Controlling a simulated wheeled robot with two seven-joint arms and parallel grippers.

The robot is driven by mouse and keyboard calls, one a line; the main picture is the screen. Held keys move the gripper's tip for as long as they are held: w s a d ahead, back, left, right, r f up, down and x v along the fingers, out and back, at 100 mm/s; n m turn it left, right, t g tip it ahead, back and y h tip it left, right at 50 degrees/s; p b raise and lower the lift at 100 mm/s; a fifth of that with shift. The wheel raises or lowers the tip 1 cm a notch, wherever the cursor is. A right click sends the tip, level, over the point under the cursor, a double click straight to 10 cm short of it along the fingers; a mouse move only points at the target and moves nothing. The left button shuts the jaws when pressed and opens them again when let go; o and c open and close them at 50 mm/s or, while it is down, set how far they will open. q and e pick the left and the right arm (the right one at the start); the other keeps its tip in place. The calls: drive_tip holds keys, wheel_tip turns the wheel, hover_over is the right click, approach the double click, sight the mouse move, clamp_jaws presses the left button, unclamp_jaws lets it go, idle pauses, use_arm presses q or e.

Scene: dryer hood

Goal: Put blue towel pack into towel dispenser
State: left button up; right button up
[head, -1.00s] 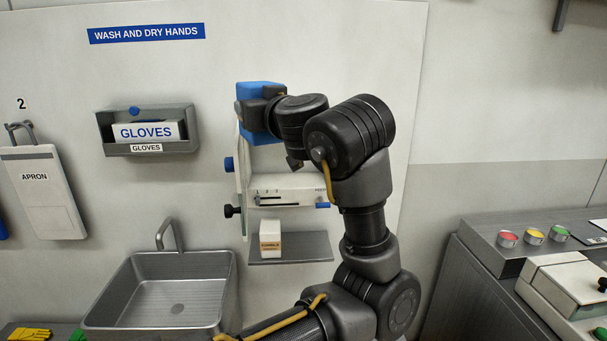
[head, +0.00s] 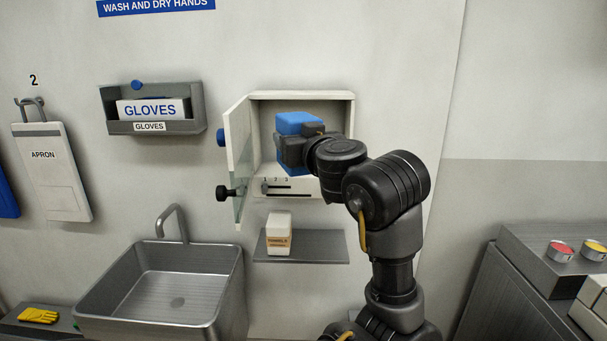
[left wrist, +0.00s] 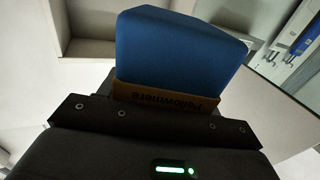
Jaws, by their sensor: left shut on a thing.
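The towel dispenser (head: 349,108) is a white wall cabinet, and its glazed door (head: 238,150) stands open to the left. My left gripper (head: 292,150) is shut on the blue towel pack (head: 296,124) and holds it at the dispenser's opening, above the lower ledge. I cannot tell how deep the pack is inside. In the left wrist view the pack (left wrist: 178,48) stands out beyond the gripper (left wrist: 165,105), with a tan printed band at its near end. My right gripper is not in view.
Below the dispenser, a small white-and-tan pack (head: 279,234) stands on a grey shelf (head: 325,247). A black knob (head: 224,193) sticks out at the door. A sink (head: 165,285) and a glove box holder (head: 152,108) are to the left.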

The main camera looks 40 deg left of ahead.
use_arm(q)
drive_tip(key=shift+w+a+r, duration=0.15)
drive_tip(key=shift+w+a, duration=0.05)
drive_tip(key=w+a+p, duration=0.6)
drive_tip(key=w+a, duration=0.5)
drive_tip(key=w, duration=0.4)
drive_tip(key=f, duration=0.2)
drive_tip(key=f+p, duration=0.1)
drive_tip(key=f, duration=0.1)
drive_tip(key=f+p, duration=0.1)
drive_tip(key=f, duration=0.1)
drive_tip(key=shift+a, duration=0.25)
drive_tip(key=shift+w+a+f+p, duration=0.1)
drive_tip(key=shift+f+p, duration=0.15)
drive_tip(key=shift+p, duration=0.2)
drive_tip(key=shift+a+f, duration=0.1)
drive_tip(key=shift+f, duration=0.15)
